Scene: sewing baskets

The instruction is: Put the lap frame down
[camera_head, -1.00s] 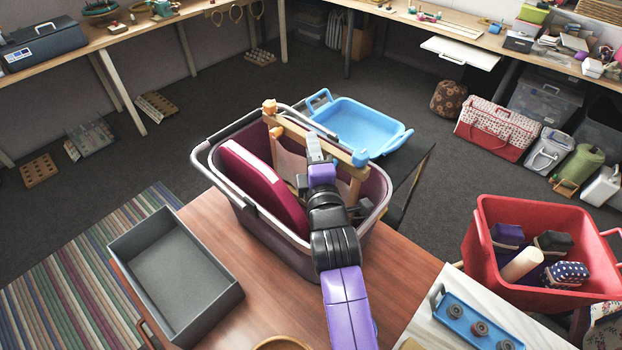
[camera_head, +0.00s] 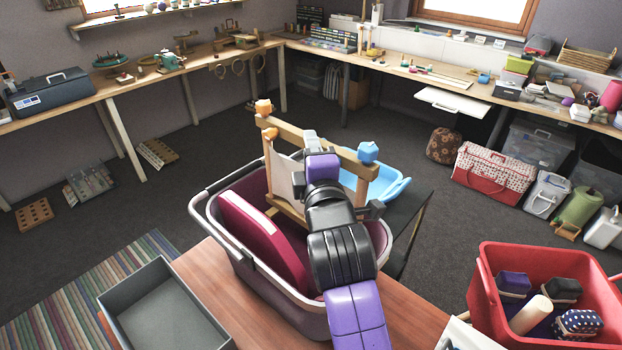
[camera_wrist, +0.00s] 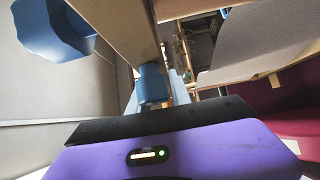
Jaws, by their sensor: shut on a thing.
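The lap frame (camera_head: 342,158) is a light wooden frame with orange and blue knobs and pale cloth. My gripper (camera_head: 312,142) is shut on its top bar. The frame is upright and slightly tilted over the large plum basket (camera_head: 258,292), its top well above the rim. Its lower part is partly hidden by my arm and the basket, so I cannot tell if it touches the basket. The wrist view shows the frame's wood (camera_wrist: 120,28) and a blue knob (camera_wrist: 52,28) close up.
A maroon padded piece (camera_head: 262,238) leans inside the basket. The basket stands on a brown table (camera_head: 212,282), beside an empty grey tray (camera_head: 165,262). A blue tray (camera_head: 392,188) is behind, and a red crate (camera_head: 482,290) with several items stands at right.

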